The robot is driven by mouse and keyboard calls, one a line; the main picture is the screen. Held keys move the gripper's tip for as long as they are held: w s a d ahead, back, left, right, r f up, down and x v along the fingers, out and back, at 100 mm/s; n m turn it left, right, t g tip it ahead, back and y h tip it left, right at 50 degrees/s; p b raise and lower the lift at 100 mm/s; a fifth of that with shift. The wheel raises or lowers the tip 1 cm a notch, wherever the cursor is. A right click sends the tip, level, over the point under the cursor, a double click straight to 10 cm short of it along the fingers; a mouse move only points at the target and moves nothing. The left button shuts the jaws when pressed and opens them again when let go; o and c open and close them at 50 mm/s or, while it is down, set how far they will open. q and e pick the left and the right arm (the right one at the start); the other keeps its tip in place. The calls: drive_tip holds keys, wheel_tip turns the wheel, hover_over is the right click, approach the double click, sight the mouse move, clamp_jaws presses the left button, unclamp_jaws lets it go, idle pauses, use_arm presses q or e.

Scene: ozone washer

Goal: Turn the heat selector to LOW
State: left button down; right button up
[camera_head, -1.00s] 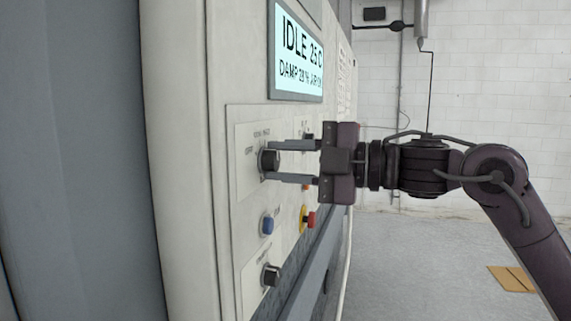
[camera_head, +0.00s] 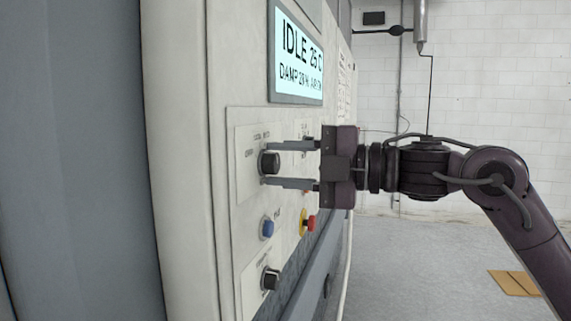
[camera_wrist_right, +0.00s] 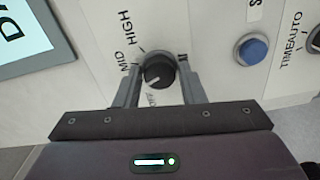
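The heat selector is a round black knob (camera_wrist_right: 159,72) with a white pointer line. MID and HIGH are readable beside it in the right wrist view; another label below is partly hidden and unreadable. The pointer line runs to the lower left, toward that hidden label. In the head view the knob (camera_head: 269,162) is the upper one on the white panel (camera_head: 234,215). My right gripper (camera_head: 268,164) is open, with one finger on each side of the knob and small gaps beside it. It holds nothing firmly. My left gripper is not in view.
Below the knob are a blue button (camera_head: 267,228), a red button on yellow (camera_head: 310,223) and a lower black knob (camera_head: 270,278). A display (camera_head: 298,60) reading IDLE 25 C is above. Free floor (camera_head: 430,260) lies to the right, with a brown board (camera_head: 514,283).

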drive_tip(key=shift+o, duration=1.4)
drive_tip(key=shift+d, duration=0.1)
drive_tip(key=b+v, duration=0.2)
drive_tip(key=v, duration=0.5)
drive_tip(key=shift+s+d+b, duration=0.15)
drive_tip(key=shift+d+b, duration=0.2)
